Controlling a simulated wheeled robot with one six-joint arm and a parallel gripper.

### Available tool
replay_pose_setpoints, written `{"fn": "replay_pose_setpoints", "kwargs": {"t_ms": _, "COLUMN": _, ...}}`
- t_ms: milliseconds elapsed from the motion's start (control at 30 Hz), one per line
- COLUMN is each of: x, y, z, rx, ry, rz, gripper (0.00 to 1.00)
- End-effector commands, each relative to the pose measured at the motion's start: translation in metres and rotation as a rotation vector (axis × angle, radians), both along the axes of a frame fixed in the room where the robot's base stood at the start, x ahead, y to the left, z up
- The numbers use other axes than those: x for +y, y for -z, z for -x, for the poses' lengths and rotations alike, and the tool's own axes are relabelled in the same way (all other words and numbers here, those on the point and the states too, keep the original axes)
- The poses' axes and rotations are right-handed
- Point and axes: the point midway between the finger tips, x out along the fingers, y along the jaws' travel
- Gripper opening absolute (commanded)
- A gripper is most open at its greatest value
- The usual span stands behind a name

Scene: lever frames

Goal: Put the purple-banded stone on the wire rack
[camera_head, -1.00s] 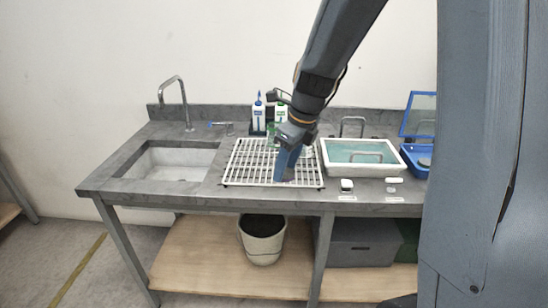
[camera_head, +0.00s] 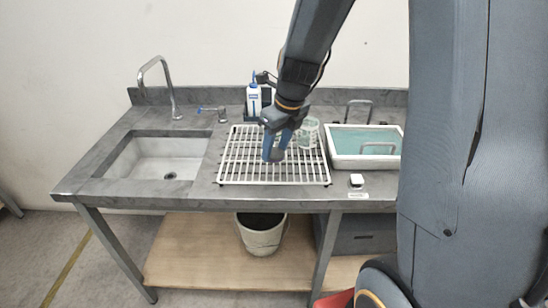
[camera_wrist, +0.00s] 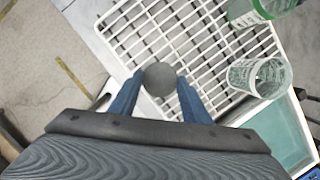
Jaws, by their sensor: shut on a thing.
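My gripper (camera_head: 272,158) is over the middle of the white wire rack (camera_head: 222,180) in the head view. In the wrist view, my gripper (camera_wrist: 160,84) is shut on a round dark grey stone (camera_wrist: 160,78) between its two blue fingertips. No purple band shows on the side of the stone facing the camera. The rack's white bars (camera_wrist: 133,31) spread behind and around the stone in the wrist view. I cannot tell whether the stone touches the bars.
A clear beaker (camera_head: 308,133) stands at the rack's back right. A white bottle (camera_head: 253,102) is behind the rack. The sink (camera_head: 155,158) is left, and a white tray of teal liquid (camera_head: 365,138) is right. A small white-topped item (camera_head: 356,180) sits at the front right.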

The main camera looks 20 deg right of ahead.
Motion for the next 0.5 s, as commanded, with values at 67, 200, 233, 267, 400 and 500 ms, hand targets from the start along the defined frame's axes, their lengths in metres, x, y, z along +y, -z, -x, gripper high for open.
{"fn": "replay_pose_setpoints", "kwargs": {"t_ms": 67, "x": 0.000, "y": 0.010, "z": 0.001, "rx": 0.002, "ry": 0.001, "rz": 0.000, "gripper": 0.20}}
{"fn": "replay_pose_setpoints", "kwargs": {"t_ms": 200, "x": 0.000, "y": 0.019, "z": 0.000, "rx": 0.000, "ry": -0.001, "rz": -0.001, "gripper": 0.20}}
{"fn": "replay_pose_setpoints", "kwargs": {"t_ms": 233, "x": 0.001, "y": 0.021, "z": 0.000, "rx": 0.001, "ry": -0.001, "rz": 0.000, "gripper": 0.20}}
{"fn": "replay_pose_setpoints", "kwargs": {"t_ms": 267, "x": 0.001, "y": 0.024, "z": 0.000, "rx": 0.002, "ry": -0.001, "rz": -0.001, "gripper": 0.20}}
{"fn": "replay_pose_setpoints", "kwargs": {"t_ms": 400, "x": 0.001, "y": 0.044, "z": 0.001, "rx": 0.004, "ry": -0.003, "rz": -0.001, "gripper": 0.20}}
{"fn": "replay_pose_setpoints", "kwargs": {"t_ms": 500, "x": 0.002, "y": 0.053, "z": 0.000, "rx": 0.001, "ry": -0.003, "rz": 0.000, "gripper": 0.20}}
